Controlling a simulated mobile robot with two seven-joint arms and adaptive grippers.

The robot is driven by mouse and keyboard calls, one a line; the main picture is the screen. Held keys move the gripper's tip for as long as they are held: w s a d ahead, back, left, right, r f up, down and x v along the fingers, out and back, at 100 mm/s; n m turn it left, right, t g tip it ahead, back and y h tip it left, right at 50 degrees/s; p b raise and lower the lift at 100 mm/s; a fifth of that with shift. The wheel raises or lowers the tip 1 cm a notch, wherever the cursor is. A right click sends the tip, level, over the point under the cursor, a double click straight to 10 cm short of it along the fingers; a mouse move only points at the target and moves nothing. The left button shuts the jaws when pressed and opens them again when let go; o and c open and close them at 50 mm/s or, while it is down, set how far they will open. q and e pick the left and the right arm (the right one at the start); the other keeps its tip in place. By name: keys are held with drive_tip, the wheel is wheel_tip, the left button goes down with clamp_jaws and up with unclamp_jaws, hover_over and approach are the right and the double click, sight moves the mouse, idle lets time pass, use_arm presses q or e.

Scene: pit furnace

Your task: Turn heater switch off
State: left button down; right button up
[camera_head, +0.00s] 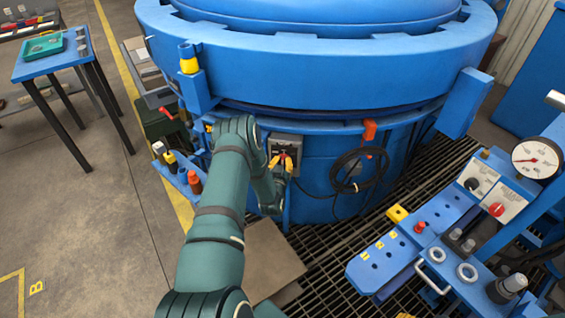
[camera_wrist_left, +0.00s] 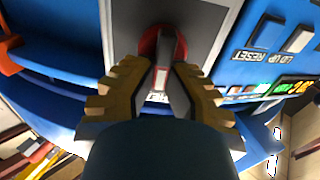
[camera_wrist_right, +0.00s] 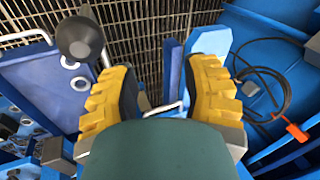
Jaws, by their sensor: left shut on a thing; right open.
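A red rotary switch (camera_wrist_left: 160,45) sits on a grey plate (camera_wrist_left: 205,22) in the left wrist view. In the head view, its grey switch box (camera_head: 288,142) is on the front of the blue furnace (camera_head: 330,75). My left gripper (camera_head: 281,162) is at this box. Its yellow-padded fingers (camera_wrist_left: 160,78) are shut on the switch's handle from both sides. The label below the handle is mostly hidden, so I cannot read it. My right gripper (camera_wrist_right: 160,75) is open and empty, seen only in the right wrist view.
A black cable coil (camera_head: 358,172) hangs right of the switch box, beneath an orange hook (camera_head: 370,130). A blue console (camera_head: 400,245) with a gauge (camera_head: 537,160) and a red knob (camera_head: 497,209) stands at right. Dark floor grating (camera_head: 335,255) lies between. A blue table (camera_head: 50,62) is at far left.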

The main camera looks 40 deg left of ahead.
use_arm(q)
drive_tip(key=n, duration=0.6)
drive_tip(key=a+n, duration=0.1)
drive_tip(key=n, duration=0.2)
drive_tip(key=shift+s+f+n, duration=0.2)
drive_tip(key=shift+n, duration=0.1)
idle(0.5)
drive_tip(key=c, duration=1)
unclamp_jaws()
drive_tip(key=shift+f, duration=0.1)
drive_tip(key=v, duration=1.2)
